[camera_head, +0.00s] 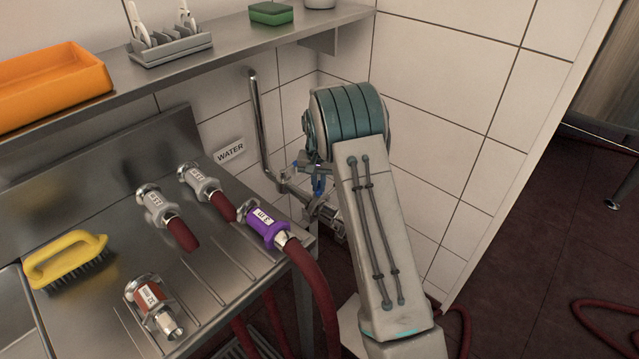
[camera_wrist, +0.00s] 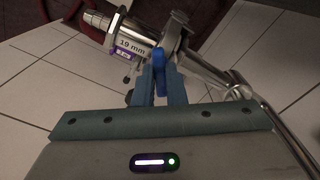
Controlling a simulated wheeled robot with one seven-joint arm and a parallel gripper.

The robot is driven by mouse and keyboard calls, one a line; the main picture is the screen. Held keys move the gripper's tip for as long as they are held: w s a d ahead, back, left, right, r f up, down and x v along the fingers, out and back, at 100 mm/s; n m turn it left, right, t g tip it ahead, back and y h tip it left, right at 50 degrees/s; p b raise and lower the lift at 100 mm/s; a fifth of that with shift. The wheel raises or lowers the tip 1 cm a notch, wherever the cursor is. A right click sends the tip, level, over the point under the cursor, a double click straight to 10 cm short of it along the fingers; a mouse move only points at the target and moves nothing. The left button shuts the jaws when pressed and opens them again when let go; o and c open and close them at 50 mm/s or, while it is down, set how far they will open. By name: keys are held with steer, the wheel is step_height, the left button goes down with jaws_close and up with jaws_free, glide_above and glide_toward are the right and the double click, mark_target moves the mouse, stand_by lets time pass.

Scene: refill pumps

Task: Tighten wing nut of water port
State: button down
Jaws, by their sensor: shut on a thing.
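The water port is at the lower end of a steel pipe (camera_head: 258,130) on the tiled wall, right of the WATER sign (camera_head: 230,151). In the wrist view, a metal fitting (camera_wrist: 134,38) marked 19 mm, with a purple label, meets the pipe end at a metal clamp (camera_wrist: 177,36). A blue wing nut (camera_wrist: 159,61) sits just below the clamp. My gripper (camera_wrist: 160,78) is shut on it, one finger on each side. In the head view my gripper (camera_head: 318,182) is at the port, and my arm hides part of it.
A steel counter (camera_head: 205,290) at left holds a yellow brush (camera_head: 66,259), two grey couplings (camera_head: 158,206), a purple coupling (camera_head: 265,227) with a red hose, and a red-labelled fitting (camera_head: 150,300). A shelf (camera_head: 225,42) runs above. The tiled wall stands close beside my arm.

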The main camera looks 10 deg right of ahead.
mark_target(318, 185)
steer(key=m, duration=0.4)
steer(key=shift+w+r+m, duration=0.25)
steer(key=shift+m, duration=0.05)
stand_by(0.5)
steer(key=c, duration=1.5)
jaws_free()
steer(key=shift+s+f, duration=0.1)
steer(key=shift+f, duration=0.05)
step_height(318, 185, up, 14)
steer(key=shift+s+a+f+p, duration=0.1)
steer(key=shift+p, duration=0.2)
